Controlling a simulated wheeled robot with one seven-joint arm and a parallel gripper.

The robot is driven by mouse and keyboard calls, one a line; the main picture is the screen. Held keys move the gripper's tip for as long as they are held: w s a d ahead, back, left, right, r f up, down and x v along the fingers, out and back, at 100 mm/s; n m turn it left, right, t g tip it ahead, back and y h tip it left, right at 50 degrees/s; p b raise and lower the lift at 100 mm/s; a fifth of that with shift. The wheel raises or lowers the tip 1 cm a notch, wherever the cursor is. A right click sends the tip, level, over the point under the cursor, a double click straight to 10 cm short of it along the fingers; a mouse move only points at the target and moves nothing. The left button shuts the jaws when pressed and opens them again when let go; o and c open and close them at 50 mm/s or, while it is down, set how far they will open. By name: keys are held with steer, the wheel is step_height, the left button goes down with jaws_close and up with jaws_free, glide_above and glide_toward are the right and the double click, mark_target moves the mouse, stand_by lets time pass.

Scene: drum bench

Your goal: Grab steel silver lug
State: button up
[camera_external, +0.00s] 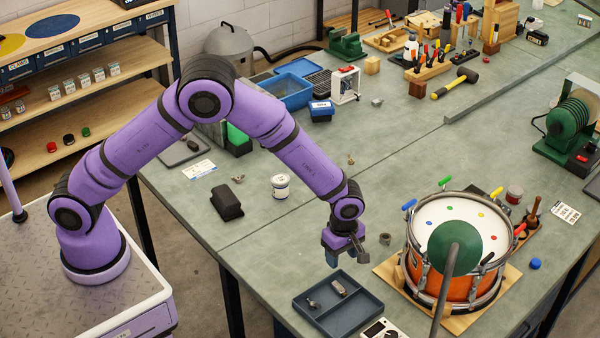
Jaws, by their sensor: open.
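My gripper (346,257) is open and points down above the far side of the tray, apart from the silver piece. Nothing shows between its fingers, though their tips are small in this view.
A small grey metal cup (385,239) is just right of my gripper. A tin (280,187) and a black block (227,202) stand to the left. The middle bench is mostly clear.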

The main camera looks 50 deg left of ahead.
glide_above(337, 284)
steer(key=f, duration=0.5)
steer(key=shift+w, duration=0.4)
steer(key=shift+s+f, duration=0.2)
steer(key=shift+f, duration=0.45)
steer(key=shift+s+f, duration=0.15)
steer(key=shift+f, duration=1.8)
jaws_close()
